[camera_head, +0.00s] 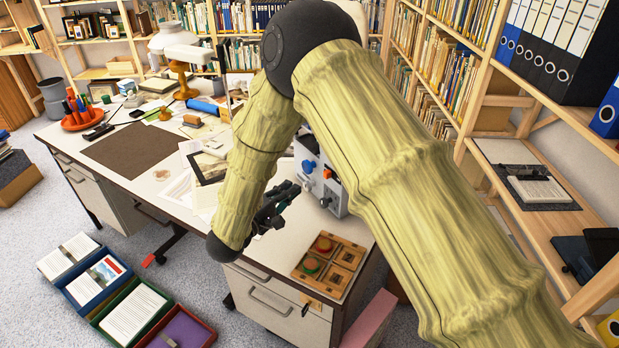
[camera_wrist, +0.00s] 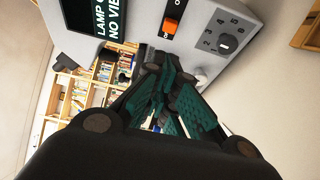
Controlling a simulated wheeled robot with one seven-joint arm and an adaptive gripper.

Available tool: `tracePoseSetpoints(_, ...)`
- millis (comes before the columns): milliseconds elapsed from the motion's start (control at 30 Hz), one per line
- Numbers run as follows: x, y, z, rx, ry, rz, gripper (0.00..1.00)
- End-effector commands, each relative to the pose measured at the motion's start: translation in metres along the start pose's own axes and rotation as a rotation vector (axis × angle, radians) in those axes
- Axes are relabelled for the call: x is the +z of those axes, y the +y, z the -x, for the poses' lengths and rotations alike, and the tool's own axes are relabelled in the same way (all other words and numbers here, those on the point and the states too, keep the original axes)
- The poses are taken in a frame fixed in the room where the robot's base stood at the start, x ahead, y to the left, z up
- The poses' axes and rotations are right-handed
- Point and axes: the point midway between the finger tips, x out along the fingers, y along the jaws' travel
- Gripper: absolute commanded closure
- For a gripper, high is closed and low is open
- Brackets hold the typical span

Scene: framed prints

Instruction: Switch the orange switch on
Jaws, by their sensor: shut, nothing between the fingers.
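A numbered dial (camera_wrist: 228,42) and a pale knob (camera_wrist: 201,78) are beside the switch. A dark screen (camera_wrist: 95,22) with white letters is to its left. A wooden button board (camera_head: 328,265) lies at the desk's front corner. Papers and a lamp (camera_head: 180,50) occupy the desk (camera_head: 130,200).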

Motion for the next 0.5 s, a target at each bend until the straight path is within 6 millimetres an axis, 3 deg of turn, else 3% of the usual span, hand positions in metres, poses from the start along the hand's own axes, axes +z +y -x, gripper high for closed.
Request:
tracePoseSetpoints(300, 0.001, 0.000, -0.002, -0.001, 0.000, -0.001, 1.00)
tracePoseSetpoints(500, 0.001, 0.002, -0.020, -0.001, 0.000, -0.002, 1.00)
